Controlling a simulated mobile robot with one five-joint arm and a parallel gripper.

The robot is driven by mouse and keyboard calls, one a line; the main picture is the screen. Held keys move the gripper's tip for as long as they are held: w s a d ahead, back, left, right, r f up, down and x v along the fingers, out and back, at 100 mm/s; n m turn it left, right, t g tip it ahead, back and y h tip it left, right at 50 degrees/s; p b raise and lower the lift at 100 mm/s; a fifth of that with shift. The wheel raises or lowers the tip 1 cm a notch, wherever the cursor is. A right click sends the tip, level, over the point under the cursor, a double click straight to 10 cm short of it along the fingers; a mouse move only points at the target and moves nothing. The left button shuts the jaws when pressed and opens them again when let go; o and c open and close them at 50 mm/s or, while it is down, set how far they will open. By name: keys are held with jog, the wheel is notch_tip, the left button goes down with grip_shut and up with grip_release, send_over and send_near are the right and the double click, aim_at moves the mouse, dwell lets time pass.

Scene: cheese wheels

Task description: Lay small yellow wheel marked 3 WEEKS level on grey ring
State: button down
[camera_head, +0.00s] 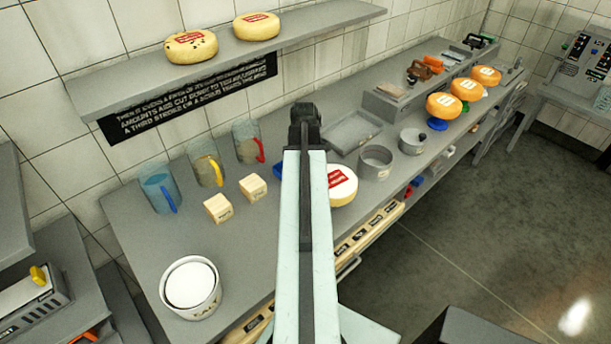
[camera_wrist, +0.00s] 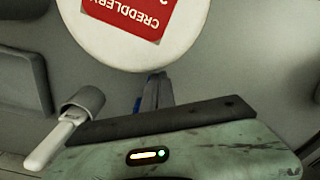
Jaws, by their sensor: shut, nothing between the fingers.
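Two small yellow wheels with red labels, one (camera_head: 190,46) speckled and one (camera_head: 257,26) plain, lie on the wall shelf. Their marks are too small to read, so I cannot tell which says 3 WEEKS. Two round grey ring-like pieces, one larger (camera_head: 376,162) and one smaller (camera_head: 412,141), stand on the counter; I cannot tell which is the grey ring. A pale wheel (camera_head: 341,188) with a red label lies beside my arm. In the wrist view a pale wheel (camera_wrist: 120,55) is close to my gripper (camera_wrist: 156,88), which is shut and empty. The head view hides my gripper.
Several orange wheels (camera_head: 443,104) stand at the counter's right. Glass mugs (camera_head: 159,188), two wooden blocks (camera_head: 218,208) and a white tub (camera_head: 190,287) are on the left. A shallow grey tray (camera_head: 352,132) lies behind the rings. The shelf (camera_head: 330,20) overhangs the counter's back.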

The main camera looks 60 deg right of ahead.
notch_tip(320, 180, up, 10)
jog(key=w+p, duration=0.3)
jog(key=p, duration=0.7)
jog(key=shift+a, duration=0.25)
